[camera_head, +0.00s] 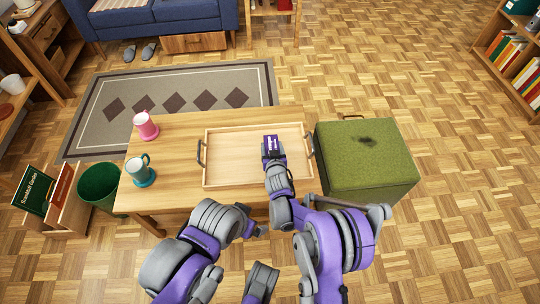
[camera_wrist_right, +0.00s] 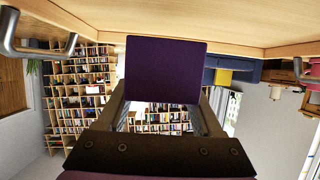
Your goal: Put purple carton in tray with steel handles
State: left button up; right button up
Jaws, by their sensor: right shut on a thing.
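The purple carton (camera_head: 270,140) with white lettering is in my right gripper (camera_head: 273,157), over the right half of the tray. In the right wrist view the dark purple carton (camera_wrist_right: 166,70) sits between the two fingers (camera_wrist_right: 165,112), which are shut on it. The tray (camera_head: 235,131) is light wood with a metal handle at each short side, and lies on the wooden table. Its wooden edge (camera_wrist_right: 230,45) and a steel handle (camera_wrist_right: 40,48) show along the top of the wrist view. My left arm is folded at the lower middle; its fingers cannot be made out.
A green ottoman (camera_head: 375,165) stands close at the table's right. A green bin (camera_head: 97,182) is at its left. The tray floor's left half is clear.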

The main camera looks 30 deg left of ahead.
jog(key=shift+f+b, duration=0.6)
jog(key=shift+f, duration=1.85)
jog(key=shift+f, duration=0.2)
jog(key=o, duration=1.3)
jog(key=shift+r, duration=0.15)
jog(key=shift+s+d+r, duration=0.1)
jog(key=shift+s+r, duration=0.05)
jog(key=shift+r, duration=0.05)
jog(key=p+v, duration=0.2)
jog(key=v, duration=0.9)
jog(key=shift+s+d+r, duration=0.1)
jog(key=shift+s+d, duration=0.05)
jog(key=shift+s, duration=0.15)
